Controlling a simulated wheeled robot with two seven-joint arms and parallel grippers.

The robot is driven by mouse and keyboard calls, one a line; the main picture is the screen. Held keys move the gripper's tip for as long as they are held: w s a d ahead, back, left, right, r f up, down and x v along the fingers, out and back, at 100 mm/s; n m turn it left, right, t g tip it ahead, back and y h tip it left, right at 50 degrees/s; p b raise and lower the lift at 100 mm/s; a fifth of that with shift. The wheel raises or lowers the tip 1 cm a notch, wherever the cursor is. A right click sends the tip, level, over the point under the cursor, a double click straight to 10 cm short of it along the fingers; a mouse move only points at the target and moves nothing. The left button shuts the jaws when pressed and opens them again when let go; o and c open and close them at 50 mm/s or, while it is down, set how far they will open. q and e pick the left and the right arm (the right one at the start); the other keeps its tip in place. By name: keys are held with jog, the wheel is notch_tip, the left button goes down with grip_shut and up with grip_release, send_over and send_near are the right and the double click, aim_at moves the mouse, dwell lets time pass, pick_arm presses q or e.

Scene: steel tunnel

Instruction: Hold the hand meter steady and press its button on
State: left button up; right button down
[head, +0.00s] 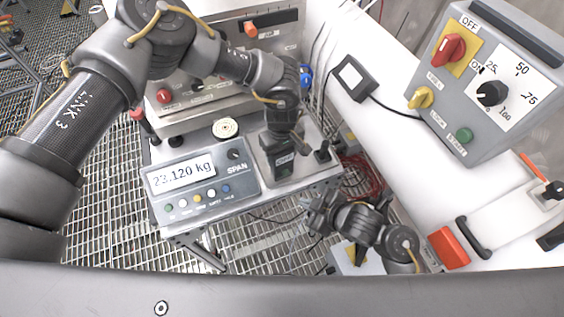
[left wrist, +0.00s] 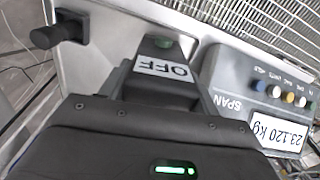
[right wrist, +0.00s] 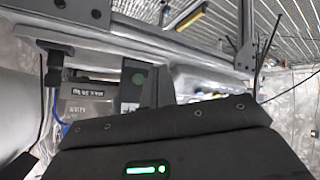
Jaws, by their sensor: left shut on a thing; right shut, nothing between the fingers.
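The hand meter (head: 279,165) is a small dark block at the right end of the grey bench, beside the weighing indicator. In the left wrist view the meter (left wrist: 165,69) has a white display reading OFF and a round green button at its end. My left gripper (head: 283,137) is shut on the meter from above, with a finger on each side of it. My right gripper (head: 318,214) is shut and empty, lower and to the right, apart from the meter. In the right wrist view its closed fingertips (right wrist: 160,75) appear beside a dark block I cannot identify surely.
The weighing indicator (head: 200,183) reads 23.120 kg and stands left of the meter. A small black post (head: 322,153) stands right of it. A grey switch box (head: 487,80) is at the upper right. Cables (head: 365,175) hang right of the bench over the grating floor.

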send_near(282, 177)
jog(key=shift+x, duration=1.95)
jog(key=shift+a, duration=0.15)
dwell(0.8)
jog(key=shift+w+a, duration=0.15)
jog(key=shift+w, duration=0.1)
jog(key=shift+s, duration=0.15)
jog(key=shift+s+d, duration=0.2)
jog(key=shift+s, duration=0.05)
dwell(0.4)
jog(key=s+d, duration=0.3)
jog(key=s, duration=0.2)
dwell(0.3)
